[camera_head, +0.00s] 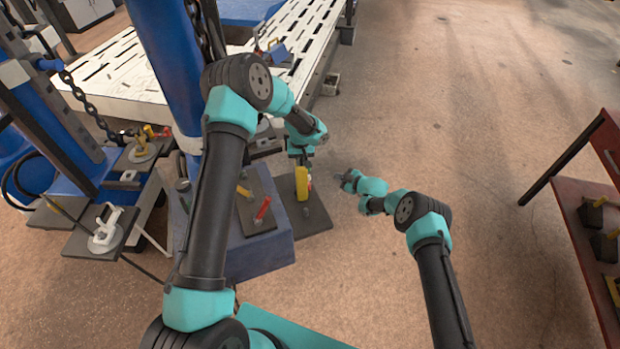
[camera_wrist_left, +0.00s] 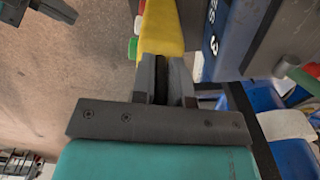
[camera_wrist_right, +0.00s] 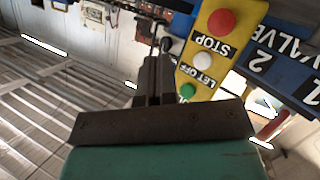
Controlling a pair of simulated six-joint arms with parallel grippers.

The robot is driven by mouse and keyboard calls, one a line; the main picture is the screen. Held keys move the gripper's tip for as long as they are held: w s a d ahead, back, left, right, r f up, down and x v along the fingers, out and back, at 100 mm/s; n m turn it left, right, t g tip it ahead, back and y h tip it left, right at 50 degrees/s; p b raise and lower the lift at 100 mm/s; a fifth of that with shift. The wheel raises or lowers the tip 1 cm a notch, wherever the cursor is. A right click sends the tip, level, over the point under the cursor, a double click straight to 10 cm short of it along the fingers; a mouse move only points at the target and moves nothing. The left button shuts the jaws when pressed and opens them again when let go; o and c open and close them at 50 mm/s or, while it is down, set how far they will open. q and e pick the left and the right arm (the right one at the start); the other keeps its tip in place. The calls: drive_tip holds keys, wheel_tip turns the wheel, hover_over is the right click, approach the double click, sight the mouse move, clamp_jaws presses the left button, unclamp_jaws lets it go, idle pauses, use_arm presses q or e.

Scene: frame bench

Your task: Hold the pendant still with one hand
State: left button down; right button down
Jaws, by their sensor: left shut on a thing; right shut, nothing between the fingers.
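The pendant (camera_head: 302,183) is a yellow box near the right side of the blue block, in the head view. My left gripper (camera_head: 301,162) is shut on it; the left wrist view also shows the yellow pendant (camera_wrist_left: 162,30) at the fingertips (camera_wrist_left: 166,75). In the right wrist view the pendant (camera_wrist_right: 204,62) is tilted and shows a red STOP button, a white LET OFF button and a green button. My right gripper (camera_head: 343,177) is shut and empty, to the right of the pendant and apart from it in the head view.
A blue block (camera_head: 260,252) with dark plates carrying a red and a yellow handle stands left of the pendant. A slotted white table (camera_head: 125,72) and a blue post are behind. A red shelf (camera_head: 590,215) is at far right. The floor between is clear.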

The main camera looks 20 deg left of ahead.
drive_tip(key=s+a, duration=0.3)
drive_tip(key=a, duration=0.4)
drive_tip(key=shift+s, duration=0.2)
drive_tip(key=shift+a, duration=0.15)
idle(1.9)
drive_tip(key=shift+s+a, duration=0.2)
drive_tip(key=shift+a, duration=0.05)
drive_tip(key=shift+s+a, duration=0.2)
drive_tip(key=shift+a, duration=0.25)
idle(0.9)
idle(2.4)
drive_tip(key=shift+w+d, duration=0.4)
drive_tip(key=shift+d, duration=0.45)
drive_tip(key=shift+d, duration=0.1)
